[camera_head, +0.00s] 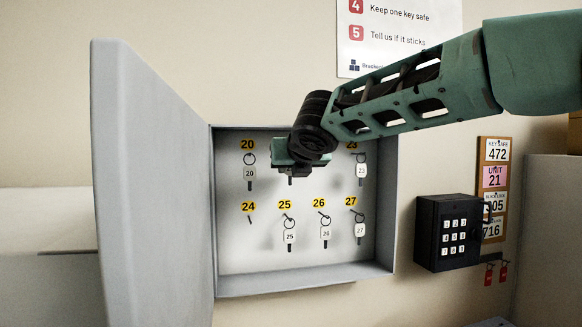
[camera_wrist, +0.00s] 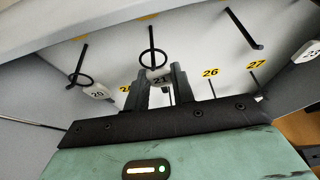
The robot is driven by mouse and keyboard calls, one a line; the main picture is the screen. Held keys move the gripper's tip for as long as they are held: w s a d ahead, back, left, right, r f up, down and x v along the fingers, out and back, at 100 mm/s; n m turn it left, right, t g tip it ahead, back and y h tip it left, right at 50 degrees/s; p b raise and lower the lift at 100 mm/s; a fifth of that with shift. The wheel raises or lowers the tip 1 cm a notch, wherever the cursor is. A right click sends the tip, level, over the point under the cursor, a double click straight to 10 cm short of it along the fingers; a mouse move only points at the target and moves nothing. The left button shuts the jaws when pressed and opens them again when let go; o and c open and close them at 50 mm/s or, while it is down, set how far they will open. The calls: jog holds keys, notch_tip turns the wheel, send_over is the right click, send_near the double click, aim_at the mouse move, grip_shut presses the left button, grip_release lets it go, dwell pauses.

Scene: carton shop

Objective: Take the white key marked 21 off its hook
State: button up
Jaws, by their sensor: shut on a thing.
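The white key marked 21 (camera_wrist: 160,80) shows in the wrist view, its tag between the two fingers of my gripper (camera_wrist: 164,76). My gripper is shut on this tag. The key's dark ring (camera_wrist: 153,58) appears to be still around its hook (camera_wrist: 151,40). In the head view my gripper (camera_head: 292,163) is in front of the upper row of the open key cabinet (camera_head: 305,284) and hides key 21 and its hook.
Key 20 (camera_head: 249,173) hangs to the left and key 23 (camera_head: 361,171) to the right. Keys 25 (camera_head: 290,236), 26 (camera_head: 326,234) and 27 (camera_head: 360,230) hang below. Hook 24 (camera_head: 249,219) is bare. The cabinet door (camera_head: 150,190) stands open at left. A keypad box (camera_head: 447,232) is at right.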

dwell(0.3)
jog(key=s+d+b, duration=0.2)
jog(key=s+b, duration=0.1)
jog(key=s, duration=0.5)
jog(key=shift+d, duration=0.15)
dwell(0.8)
